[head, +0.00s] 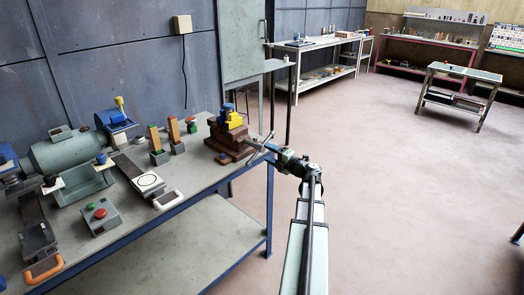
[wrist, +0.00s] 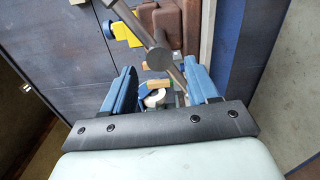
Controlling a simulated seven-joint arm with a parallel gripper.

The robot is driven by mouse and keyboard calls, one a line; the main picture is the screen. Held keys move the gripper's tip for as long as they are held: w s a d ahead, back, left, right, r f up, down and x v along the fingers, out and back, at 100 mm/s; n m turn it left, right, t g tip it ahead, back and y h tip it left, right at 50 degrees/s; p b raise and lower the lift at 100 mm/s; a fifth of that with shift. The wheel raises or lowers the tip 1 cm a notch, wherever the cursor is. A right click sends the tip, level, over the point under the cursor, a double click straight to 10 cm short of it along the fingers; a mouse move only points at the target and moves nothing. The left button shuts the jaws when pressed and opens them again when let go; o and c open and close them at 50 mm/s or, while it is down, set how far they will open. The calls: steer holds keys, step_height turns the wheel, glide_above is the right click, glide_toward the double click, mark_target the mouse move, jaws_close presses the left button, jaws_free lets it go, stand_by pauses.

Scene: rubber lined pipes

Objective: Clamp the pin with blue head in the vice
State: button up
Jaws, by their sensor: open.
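The vice (head: 226,142) is a reddish-brown block on the right end of the workbench, with a yellow part (head: 233,121) on top. A small blue piece (head: 228,108) sits at the yellow part; I cannot tell whether it is the head of the pin. My gripper (head: 262,142) is just right of the vice, near its handle. In the wrist view, the blue fingers (wrist: 160,90) are spread apart with nothing clearly held. A grey bar with a round end (wrist: 162,58) crosses in front of them, beside the brown vice body (wrist: 185,18).
The workbench (head: 190,185) also holds a green machine (head: 68,150), orange-and-green blocks (head: 155,140), a button box (head: 100,215) and a white-handled plate (head: 150,182). The floor right of the bench is open.

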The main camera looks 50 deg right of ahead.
steer(key=s, duration=0.6)
steer(key=shift+s, duration=0.2)
